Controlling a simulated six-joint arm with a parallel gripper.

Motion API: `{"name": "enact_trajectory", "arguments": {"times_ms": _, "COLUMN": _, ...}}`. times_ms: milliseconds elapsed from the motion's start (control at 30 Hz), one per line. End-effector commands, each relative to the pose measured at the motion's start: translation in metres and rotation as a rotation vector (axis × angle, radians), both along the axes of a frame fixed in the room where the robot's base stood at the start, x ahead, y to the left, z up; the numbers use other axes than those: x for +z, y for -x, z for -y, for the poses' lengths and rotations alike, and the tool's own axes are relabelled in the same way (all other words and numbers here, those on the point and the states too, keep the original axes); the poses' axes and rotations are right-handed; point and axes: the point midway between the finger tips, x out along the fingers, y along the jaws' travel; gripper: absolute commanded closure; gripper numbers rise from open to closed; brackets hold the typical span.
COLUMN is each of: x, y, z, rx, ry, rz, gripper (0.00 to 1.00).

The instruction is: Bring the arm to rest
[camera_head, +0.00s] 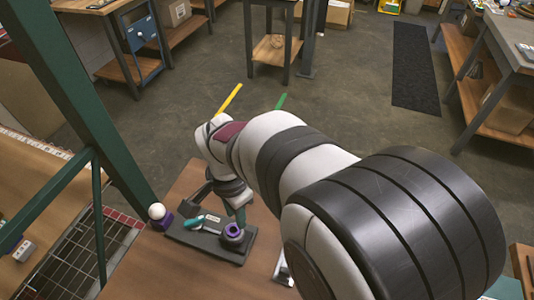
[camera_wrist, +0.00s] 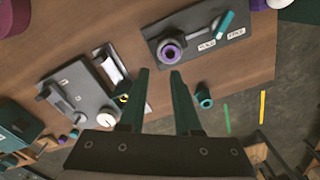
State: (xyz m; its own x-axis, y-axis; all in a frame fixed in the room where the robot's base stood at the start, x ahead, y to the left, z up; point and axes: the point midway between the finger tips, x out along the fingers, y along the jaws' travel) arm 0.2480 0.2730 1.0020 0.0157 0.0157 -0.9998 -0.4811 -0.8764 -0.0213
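My gripper (camera_wrist: 160,73) is open, with two dark teal fingers apart and nothing seen between them. In the wrist view the fingertips appear just below a dark board (camera_wrist: 150,32) that carries a purple ring (camera_wrist: 170,51) in a dark round holder. A teal part (camera_wrist: 225,24) lies at the board's right end, near small white labels. In the head view the board (camera_head: 184,237) lies on the wooden table, with the purple ring (camera_head: 232,231) near its right end. Much of my gripper is hidden behind my arm there. The exact height above the table cannot be told.
A white ball on a purple base (camera_head: 157,212) stands beside the board. In the wrist view a grey fixture (camera_wrist: 80,100) lies left of the fingers and a teal ring (camera_wrist: 204,97) sits right of them, near the table edge. A green post (camera_head: 95,120) rises at left.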

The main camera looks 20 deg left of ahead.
Motion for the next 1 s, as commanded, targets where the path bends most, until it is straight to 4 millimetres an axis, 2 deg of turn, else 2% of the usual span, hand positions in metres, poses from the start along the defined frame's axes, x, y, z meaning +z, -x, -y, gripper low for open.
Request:
{"name": "enact_trajectory", "arguments": {"times_ms": 67, "x": 0.003, "y": -0.001, "z": 0.005, "rx": -0.002, "ry": -0.001, "rz": 0.0, "gripper": 0.68}}
{"name": "enact_trajectory", "arguments": {"times_ms": 133, "x": 0.016, "y": -0.005, "z": 0.031, "rx": -0.011, "ry": -0.006, "rz": -0.005, "gripper": 0.68}}
{"name": "enact_trajectory", "arguments": {"times_ms": 167, "x": 0.025, "y": -0.006, "z": 0.05, "rx": -0.014, "ry": -0.01, "rz": -0.01, "gripper": 0.68}}
{"name": "enact_trajectory", "arguments": {"times_ms": 233, "x": 0.047, "y": 0.001, "z": 0.107, "rx": -0.021, "ry": -0.026, "rz": -0.023, "gripper": 0.68}}
{"name": "enact_trajectory", "arguments": {"times_ms": 300, "x": 0.064, "y": 0.026, "z": 0.164, "rx": -0.023, "ry": -0.051, "rz": -0.039, "gripper": 0.68}}
{"name": "enact_trajectory", "arguments": {"times_ms": 333, "x": 0.068, "y": 0.039, "z": 0.183, "rx": -0.021, "ry": -0.065, "rz": -0.041, "gripper": 0.68}}
{"name": "enact_trajectory", "arguments": {"times_ms": 400, "x": 0.072, "y": 0.071, "z": 0.215, "rx": -0.013, "ry": -0.095, "rz": -0.045, "gripper": 0.68}}
{"name": "enact_trajectory", "arguments": {"times_ms": 433, "x": 0.071, "y": 0.083, "z": 0.223, "rx": -0.008, "ry": -0.107, "rz": -0.044, "gripper": 0.68}}
{"name": "enact_trajectory", "arguments": {"times_ms": 500, "x": 0.069, "y": 0.105, "z": 0.234, "rx": 0.003, "ry": -0.128, "rz": -0.04, "gripper": 0.68}}
{"name": "enact_trajectory", "arguments": {"times_ms": 600, "x": 0.066, "y": 0.119, "z": 0.239, "rx": 0.015, "ry": -0.143, "rz": -0.035, "gripper": 0.68}}
{"name": "enact_trajectory", "arguments": {"times_ms": 1000, "x": 0.066, "y": 0.119, "z": 0.239, "rx": 0.021, "ry": -0.144, "rz": -0.036, "gripper": 0.68}}
